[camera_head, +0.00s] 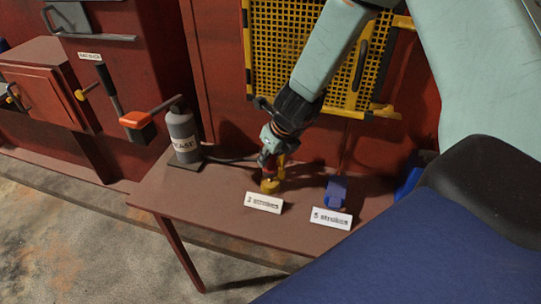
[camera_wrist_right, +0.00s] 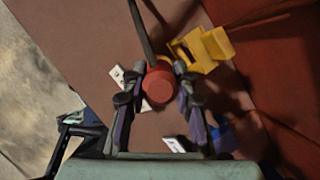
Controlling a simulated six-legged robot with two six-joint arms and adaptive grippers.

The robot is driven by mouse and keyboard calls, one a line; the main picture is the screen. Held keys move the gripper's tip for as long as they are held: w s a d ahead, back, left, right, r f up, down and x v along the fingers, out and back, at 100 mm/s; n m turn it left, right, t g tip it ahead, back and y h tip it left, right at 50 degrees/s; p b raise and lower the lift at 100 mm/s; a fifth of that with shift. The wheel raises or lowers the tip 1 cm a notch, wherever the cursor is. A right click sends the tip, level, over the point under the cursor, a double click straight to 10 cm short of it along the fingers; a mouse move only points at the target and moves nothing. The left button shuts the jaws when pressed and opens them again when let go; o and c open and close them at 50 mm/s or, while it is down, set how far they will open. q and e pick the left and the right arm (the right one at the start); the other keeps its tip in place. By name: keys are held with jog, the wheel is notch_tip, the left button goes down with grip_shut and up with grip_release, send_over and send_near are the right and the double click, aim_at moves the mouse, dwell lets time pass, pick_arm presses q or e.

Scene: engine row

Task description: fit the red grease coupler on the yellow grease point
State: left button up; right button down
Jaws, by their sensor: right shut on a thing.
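My right gripper (camera_head: 270,150) is shut on the red grease coupler (camera_head: 267,162), over the brown table. In the right wrist view the coupler's round red end (camera_wrist_right: 161,86) sits between the two fingers of the gripper (camera_wrist_right: 160,84), with a dark hose running up from it. The yellow grease point (camera_head: 270,184) is directly under the coupler in the head view. In the right wrist view a yellow part (camera_wrist_right: 203,48) lies beside the coupler, up and to the right. I cannot tell whether the coupler touches the grease point. My left gripper is not in view.
A blue grease point (camera_head: 336,190) stands to the right. Labels read "3 strokes" (camera_head: 263,202) and "5 strokes" (camera_head: 331,218). A yellow grid (camera_head: 290,45) is behind.

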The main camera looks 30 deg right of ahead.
aim_at(270, 164)
jog(key=shift+f+b, duration=1.5)
jog(key=shift+b, duration=0.2)
dwell(0.6)
jog(key=c, duration=1)
grip_release()
jog(key=shift+o, duration=0.2)
jog(key=v, duration=1.2)
